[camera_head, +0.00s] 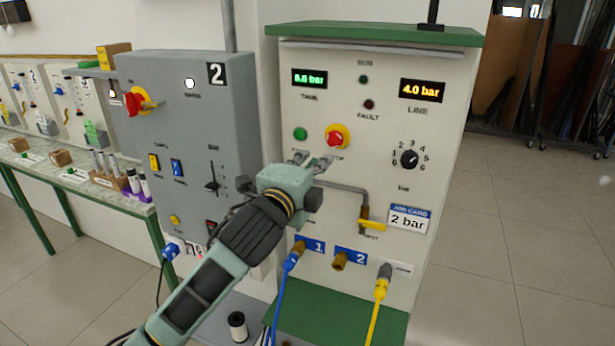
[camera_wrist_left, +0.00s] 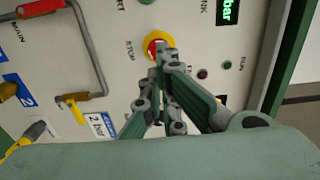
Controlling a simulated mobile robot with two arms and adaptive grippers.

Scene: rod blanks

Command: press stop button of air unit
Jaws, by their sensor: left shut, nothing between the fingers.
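The air unit (camera_head: 290,80) is a pale cabinet with a green top. Its stop button (camera_head: 337,137) is a red knob on a yellow collar, right of the green start button (camera_head: 300,134). My left gripper (camera_head: 312,161) is shut and empty, just below the stop button in the head view. In the left wrist view the closed fingertips (camera_wrist_left: 167,54) overlap the lower edge of the stop button (camera_wrist_left: 155,42). I cannot tell whether they touch it. My right gripper is not in view.
The TANK display (camera_head: 310,79) is green; the LINE display (camera_head: 422,91) reads 4.0 bar. The run (camera_head: 364,79) and fault (camera_head: 369,104) lamps look dark. A bent pipe with a yellow lever (camera_head: 372,225) is below right of my gripper. A grey panel marked 2 (camera_head: 216,73) stands left.

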